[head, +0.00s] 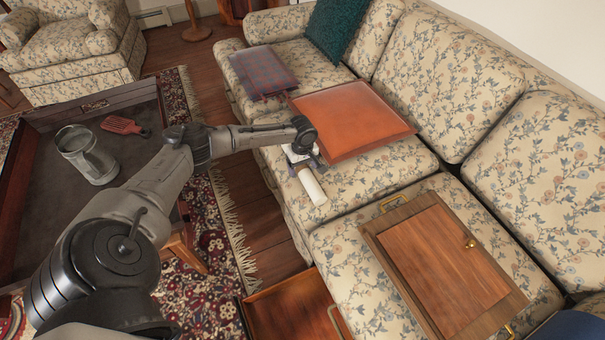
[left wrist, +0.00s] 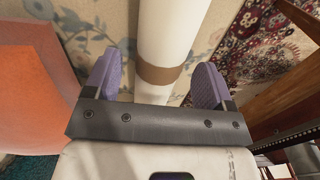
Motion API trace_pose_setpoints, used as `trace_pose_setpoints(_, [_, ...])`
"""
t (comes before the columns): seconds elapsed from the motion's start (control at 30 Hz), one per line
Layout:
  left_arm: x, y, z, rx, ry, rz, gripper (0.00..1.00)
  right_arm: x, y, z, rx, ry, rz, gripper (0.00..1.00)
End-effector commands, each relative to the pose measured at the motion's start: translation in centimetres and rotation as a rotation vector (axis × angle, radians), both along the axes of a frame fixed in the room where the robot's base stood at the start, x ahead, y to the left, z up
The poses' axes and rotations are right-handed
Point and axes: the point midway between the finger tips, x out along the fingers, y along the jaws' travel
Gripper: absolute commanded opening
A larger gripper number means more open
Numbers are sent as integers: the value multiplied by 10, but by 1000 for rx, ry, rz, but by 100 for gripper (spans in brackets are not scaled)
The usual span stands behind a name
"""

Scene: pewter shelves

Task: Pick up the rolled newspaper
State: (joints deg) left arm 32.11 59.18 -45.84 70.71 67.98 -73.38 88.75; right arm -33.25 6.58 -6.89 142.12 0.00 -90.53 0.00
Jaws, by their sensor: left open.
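The rolled newspaper is a white roll (head: 312,187) lying on the sofa's floral seat near its front edge. In the left wrist view the white roll (left wrist: 173,30) has a brown band (left wrist: 159,74) and runs up between the purple finger pads. My left gripper (head: 303,163) is over the far end of the roll and hides that end in the head view. It also shows in the left wrist view (left wrist: 156,80), its fingers apart on either side of the roll with gaps. I cannot tell how far above the seat it is. My right gripper is not in view.
An orange flat cushion (head: 352,118) lies right beside the gripper, with a plaid cushion (head: 262,72) beyond. A wooden panel with brass handles (head: 440,262) lies on the nearer seat. A dark coffee table (head: 60,205) with a metal mug (head: 85,155) stands at left.

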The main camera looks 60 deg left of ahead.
Motion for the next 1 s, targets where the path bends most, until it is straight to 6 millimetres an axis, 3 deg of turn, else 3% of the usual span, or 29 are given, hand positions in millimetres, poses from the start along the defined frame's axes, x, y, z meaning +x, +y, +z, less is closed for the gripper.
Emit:
trace_pose_setpoints(0.03, [0,0,-13,1,0,0,77,0,0,-11,0,0,1,50])
trace_pose_setpoints(0.13, [0,0,-23,1,-1,0,77,0,-1,-18,-3,1,1,50])
trace_pose_setpoints(0.4, [0,0,-24,0,0,0,77,0,-3,-18,-10,2,6,50])
trace_pose_setpoints(1.0, [0,0,-24,0,0,0,21,0,-1,-17,-4,0,2,50])
